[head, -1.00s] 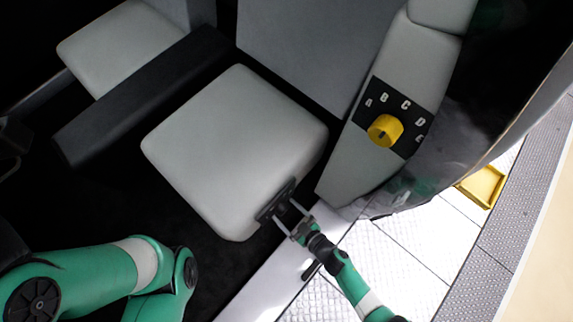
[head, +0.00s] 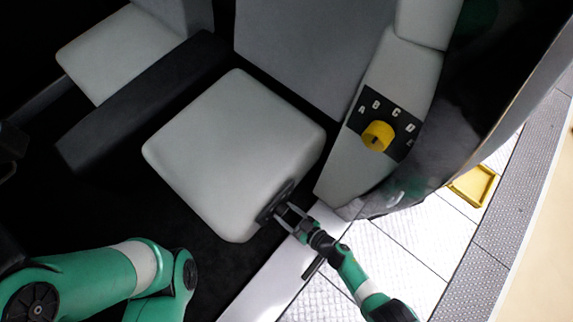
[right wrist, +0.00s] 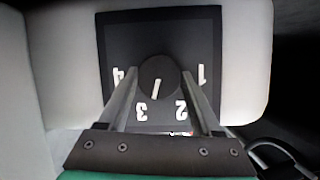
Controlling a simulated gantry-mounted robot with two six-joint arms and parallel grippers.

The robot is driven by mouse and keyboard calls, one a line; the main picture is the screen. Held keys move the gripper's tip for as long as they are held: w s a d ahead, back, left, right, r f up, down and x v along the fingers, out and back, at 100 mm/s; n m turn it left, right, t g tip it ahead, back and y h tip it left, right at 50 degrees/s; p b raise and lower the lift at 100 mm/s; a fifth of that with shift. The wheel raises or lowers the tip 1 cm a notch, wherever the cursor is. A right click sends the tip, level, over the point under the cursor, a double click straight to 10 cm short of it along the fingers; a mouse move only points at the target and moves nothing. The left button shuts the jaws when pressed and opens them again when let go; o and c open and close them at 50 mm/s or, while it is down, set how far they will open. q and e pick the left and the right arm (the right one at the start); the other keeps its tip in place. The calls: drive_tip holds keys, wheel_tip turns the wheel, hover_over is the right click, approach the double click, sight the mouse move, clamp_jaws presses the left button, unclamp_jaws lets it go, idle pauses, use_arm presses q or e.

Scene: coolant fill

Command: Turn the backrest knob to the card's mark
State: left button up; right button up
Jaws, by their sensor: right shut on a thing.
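A black round knob (right wrist: 158,76) with a white pointer sits on a black plate (right wrist: 128,32) marked 1 to 4. In the right wrist view the pointer aims down and slightly left, between 2 and 3, nearer 3. The plate is on the side of the grey seat cushion (head: 235,140). My right gripper (head: 283,209) is shut on this knob, with one finger on each side; it also shows in the right wrist view (right wrist: 161,85). A yellow knob (head: 377,136) with lettered marks is on the grey side panel, apart from my grippers. I see no card. My left gripper is not in view.
A grey backrest (head: 300,55) rises behind the cushion. A dark armrest (head: 140,100) and a second seat (head: 115,50) are at the left. A yellow tray (head: 473,186) lies on the tiled floor at the right. A pale sill (head: 270,282) runs below my right gripper.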

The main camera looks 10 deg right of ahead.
drive_tip(key=shift+w+d+m+g+y, duration=0.15)
drive_tip(key=shift+m+g+y, duration=0.35)
drive_tip(key=shift+m+y, duration=0.8)
drive_tip(key=shift+m, duration=0.4)
drive_tip(key=o, duration=1.4)
drive_tip(key=shift+r, duration=0.1)
drive_tip(key=p+v, duration=0.6)
drive_tip(key=v, duration=0.5)
drive_tip(key=shift+s+d+r, duration=0.1)
drive_tip(key=shift+s+r, duration=0.1)
drive_tip(key=shift+r, duration=0.1)
